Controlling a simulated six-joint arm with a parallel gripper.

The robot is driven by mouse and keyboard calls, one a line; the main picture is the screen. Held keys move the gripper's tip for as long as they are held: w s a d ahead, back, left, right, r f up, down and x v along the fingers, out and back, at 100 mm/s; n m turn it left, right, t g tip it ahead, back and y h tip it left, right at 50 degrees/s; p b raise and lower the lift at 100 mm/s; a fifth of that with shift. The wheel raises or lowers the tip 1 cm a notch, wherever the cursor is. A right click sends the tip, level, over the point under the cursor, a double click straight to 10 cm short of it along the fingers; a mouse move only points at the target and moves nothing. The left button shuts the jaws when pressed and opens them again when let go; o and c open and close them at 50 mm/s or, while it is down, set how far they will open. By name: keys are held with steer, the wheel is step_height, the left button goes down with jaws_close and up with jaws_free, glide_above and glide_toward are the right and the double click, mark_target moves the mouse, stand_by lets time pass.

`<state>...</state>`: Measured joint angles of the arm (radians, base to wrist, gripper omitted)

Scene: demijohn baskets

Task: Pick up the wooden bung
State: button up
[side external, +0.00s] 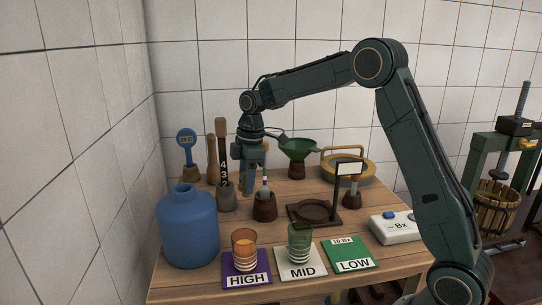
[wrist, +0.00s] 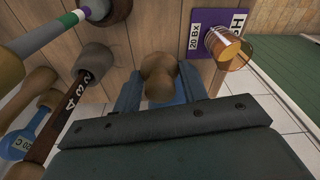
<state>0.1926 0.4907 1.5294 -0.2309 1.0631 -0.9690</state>
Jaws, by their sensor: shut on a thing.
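The wooden bung (wrist: 158,72) is a brown, rounded piece between the two fingers of my gripper (wrist: 160,92) in the wrist view. The fingers are shut on it, one on each side. In the side view my gripper (side external: 248,182) points down above the table, right of the blue demijohn (side external: 188,228). I cannot make out the bung there; the fingers seem to hide it. A blue patch shows behind the bung in the wrist view, largely covered by my gripper.
Close by stand a banded stick in a dark wooden base (side external: 265,208), a numbered dark stick (side external: 222,150) and a blue-headed gauge (side external: 187,142). Glasses stand on the HIGH card (side external: 247,281) and MID card (side external: 302,271). A dark stand (side external: 306,221) lies to the right.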

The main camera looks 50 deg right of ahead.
mark_target(243, 173)
step_height(243, 173, up, 7)
steer(key=shift+f, duration=0.1)
stand_by(0.8)
steer(key=shift+w+a+r+m, duration=0.25)
steer(key=shift+w+a+m, duration=0.05)
steer(key=shift+w+a, duration=0.1)
steer(key=w+a+r+m, duration=0.2)
steer(key=w+a+m, duration=0.1)
steer(key=a, duration=0.3)
steer(key=w+a+r+m+h, duration=0.1)
steer(key=w+a+r+m, duration=0.2)
steer(key=a, duration=0.4)
steer(key=w+m, duration=0.1)
steer(key=m, duration=0.1)
steer(key=shift+a+r+m+t, duration=0.15)
steer(key=shift+r+m+t, duration=0.15)
steer(key=shift+r, duration=0.05)
steer(key=shift+f, duration=0.1)
steer(key=shift+f, duration=2.75)
steer(key=shift+f, duration=0.95)
